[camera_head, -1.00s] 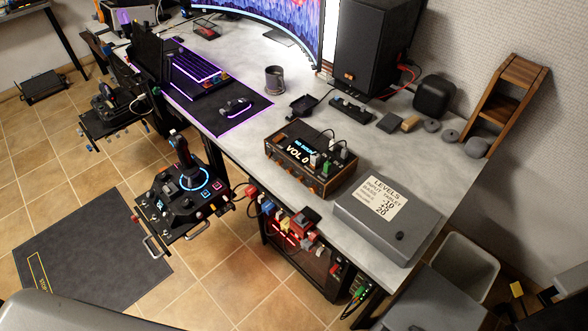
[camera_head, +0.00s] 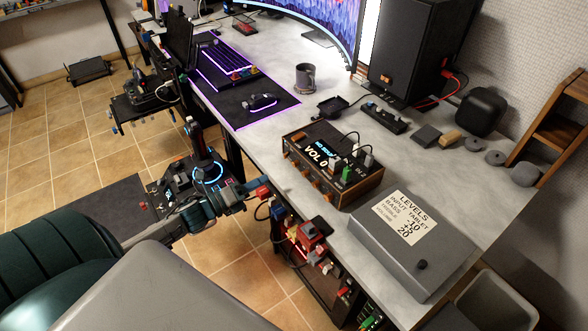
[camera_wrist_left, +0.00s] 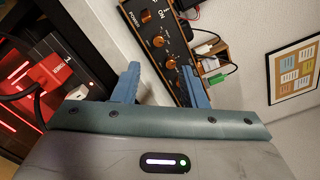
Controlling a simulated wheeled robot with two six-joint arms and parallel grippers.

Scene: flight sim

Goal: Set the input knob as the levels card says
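The amplifier (camera_head: 332,163), a dark box with wooden sides, stands at the desk's front edge. Its display reads "VOL 0" under a small blue line. Several orange knobs line its front; I cannot tell which is the input knob. The levels card (camera_head: 405,215) lies on a grey box; it reads "INPUT TABLET", with -10, +5 and 20 below. My right gripper is not seen.
The grey box (camera_head: 425,250) stands right of the amplifier. Cables and plugs (camera_head: 348,172) rise from the amplifier's top. A joystick panel (camera_head: 205,175) stands beside my left arm. A mug (camera_head: 305,77) is behind the amplifier.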

